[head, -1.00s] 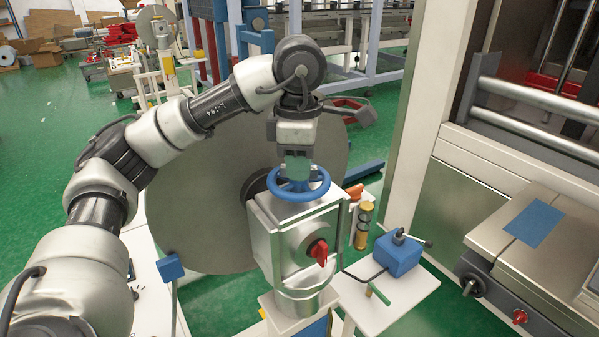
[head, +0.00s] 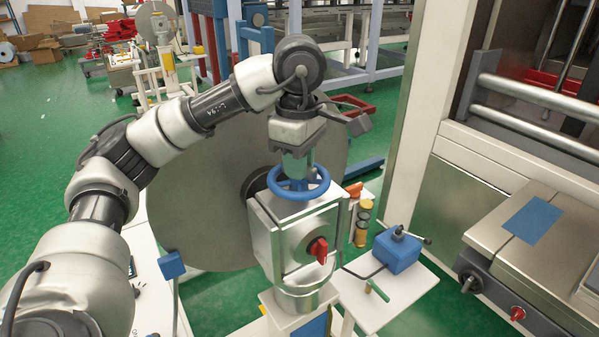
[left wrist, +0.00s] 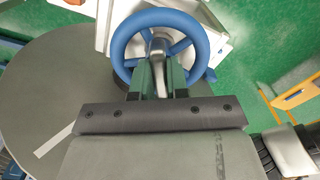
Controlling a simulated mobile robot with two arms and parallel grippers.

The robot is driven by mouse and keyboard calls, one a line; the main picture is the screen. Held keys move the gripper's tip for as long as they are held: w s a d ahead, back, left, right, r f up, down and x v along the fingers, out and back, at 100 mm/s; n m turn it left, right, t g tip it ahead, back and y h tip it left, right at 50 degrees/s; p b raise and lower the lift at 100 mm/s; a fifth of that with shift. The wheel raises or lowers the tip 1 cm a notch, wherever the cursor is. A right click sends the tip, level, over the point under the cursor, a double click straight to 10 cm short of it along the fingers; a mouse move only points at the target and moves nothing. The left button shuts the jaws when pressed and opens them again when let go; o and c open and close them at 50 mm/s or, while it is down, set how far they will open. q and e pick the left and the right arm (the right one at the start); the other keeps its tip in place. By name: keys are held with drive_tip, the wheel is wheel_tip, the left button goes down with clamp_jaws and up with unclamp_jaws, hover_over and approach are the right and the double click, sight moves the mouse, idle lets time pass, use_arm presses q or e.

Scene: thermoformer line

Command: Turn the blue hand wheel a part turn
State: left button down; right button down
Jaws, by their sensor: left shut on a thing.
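The blue hand wheel (head: 284,192) lies flat on top of a silver housing (head: 272,235) in the middle of the head view. The wheel also shows in the left wrist view (left wrist: 160,17), with spokes and a silver hub. My left gripper (head: 298,178) points down into the wheel from above and is shut on it. In the left wrist view its two greenish fingers (left wrist: 160,72) reach over the near rim beside the hub; their exact contact is partly hidden. My right gripper is out of view.
A red knob (head: 319,250) sits on the housing's front. A large grey disc (head: 205,200) stands close behind. A small white table (head: 400,305) with a blue box (head: 396,254) is to the right, beside the large machine (head: 425,190). Green floor (head: 50,120) is open at the left.

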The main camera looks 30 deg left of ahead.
use_arm(q)
drive_tip(key=shift+m, duration=1)
drive_tip(key=shift+m, duration=0.7)
drive_tip(key=c, duration=1)
unclamp_jaws()
drive_tip(key=shift+c, duration=0.2)
wheel_tip(320, 180, up, 11)
drive_tip(key=p, duration=0.2)
